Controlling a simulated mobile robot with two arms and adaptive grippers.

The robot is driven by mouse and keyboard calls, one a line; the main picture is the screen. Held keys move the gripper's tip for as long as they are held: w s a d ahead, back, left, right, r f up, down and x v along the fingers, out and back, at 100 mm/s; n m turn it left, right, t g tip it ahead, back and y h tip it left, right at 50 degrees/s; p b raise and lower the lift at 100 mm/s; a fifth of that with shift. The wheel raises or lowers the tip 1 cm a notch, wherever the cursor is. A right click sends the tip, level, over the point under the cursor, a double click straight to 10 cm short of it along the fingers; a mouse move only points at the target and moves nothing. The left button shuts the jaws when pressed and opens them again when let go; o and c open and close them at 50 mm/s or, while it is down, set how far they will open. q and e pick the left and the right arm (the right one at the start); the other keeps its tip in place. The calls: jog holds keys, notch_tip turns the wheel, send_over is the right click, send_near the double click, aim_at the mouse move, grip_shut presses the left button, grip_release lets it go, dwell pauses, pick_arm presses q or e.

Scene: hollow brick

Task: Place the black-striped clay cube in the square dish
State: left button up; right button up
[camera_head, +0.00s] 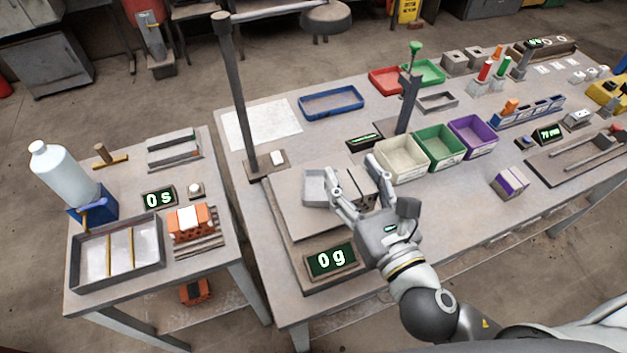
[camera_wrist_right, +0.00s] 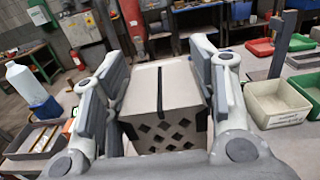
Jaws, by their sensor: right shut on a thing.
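The clay cube (camera_head: 360,186) is grey-beige with a black stripe across its top. In the right wrist view the cube (camera_wrist_right: 165,88) sits between the pads, stripe upward, with a face of diamond-shaped holes toward the camera. My right gripper (camera_head: 362,176) is shut on it, also in the wrist view (camera_wrist_right: 160,80). A grey square dish (camera_head: 313,190) stands on the scale plate (camera_head: 290,212), just left of the gripper and partly hidden by a finger. I cannot tell how high the cube is held. My left gripper is not in view.
The scale display (camera_head: 331,259) reads 0 g. Cream (camera_head: 401,160), green (camera_head: 439,147) and purple (camera_head: 472,136) bins stand right of the gripper. A dark post (camera_head: 238,95) rises behind the scale. A purple-striped block (camera_head: 510,184) lies farther right.

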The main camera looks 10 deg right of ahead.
jog(key=w+f+b, duration=0.1)
jog(key=w+f, duration=0.2)
jog(key=w+a+f+b, duration=0.1)
jog(key=w+f, duration=0.1)
jog(key=w, duration=0.2)
jog(key=w+a+f+b, duration=0.1)
jog(key=w+f, duration=0.2)
jog(key=w, duration=0.1)
jog(key=shift+w+a+f+b, duration=0.25)
jog(key=shift+f+b, duration=0.1)
jog(key=shift+b, duration=0.05)
jog(key=shift+w+f+b, duration=0.15)
jog(key=shift+f+b, duration=0.2)
jog(key=shift+f, duration=1.4)
jog(key=shift+f, duration=0.2)
jog(key=o, duration=1.1)
jog(key=shift+o, duration=0.2)
